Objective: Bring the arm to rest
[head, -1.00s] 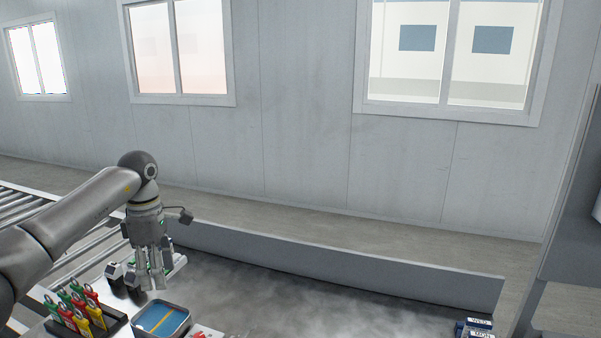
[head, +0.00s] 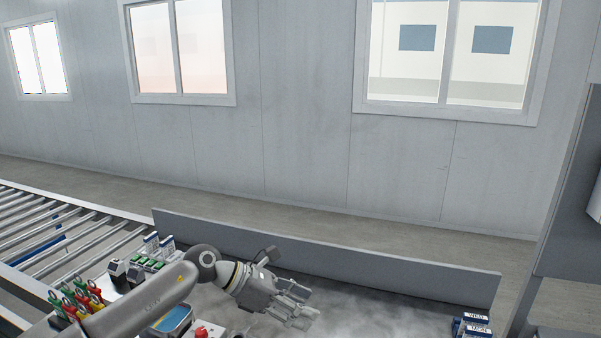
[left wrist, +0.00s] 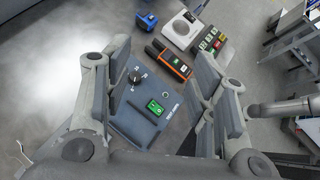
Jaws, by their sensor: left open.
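My left arm comes in from the lower left in the head view, low over the grey bench. Its gripper (head: 296,304) points to the right and is open, with nothing between the fingers. In the left wrist view the open fingers (left wrist: 152,78) frame a grey panel box (left wrist: 135,105) with a black dial and a green switch. I cannot tell whether the fingers touch the box. My right gripper is not in view.
Colour-handled tools (head: 78,300) and a blue tray (head: 175,320) lie near my forearm. A low grey wall (head: 380,266) edges the bench behind the gripper. Blue labelled boxes (head: 472,326) stand at right. An orange-black device (left wrist: 168,63) lies beyond the fingers.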

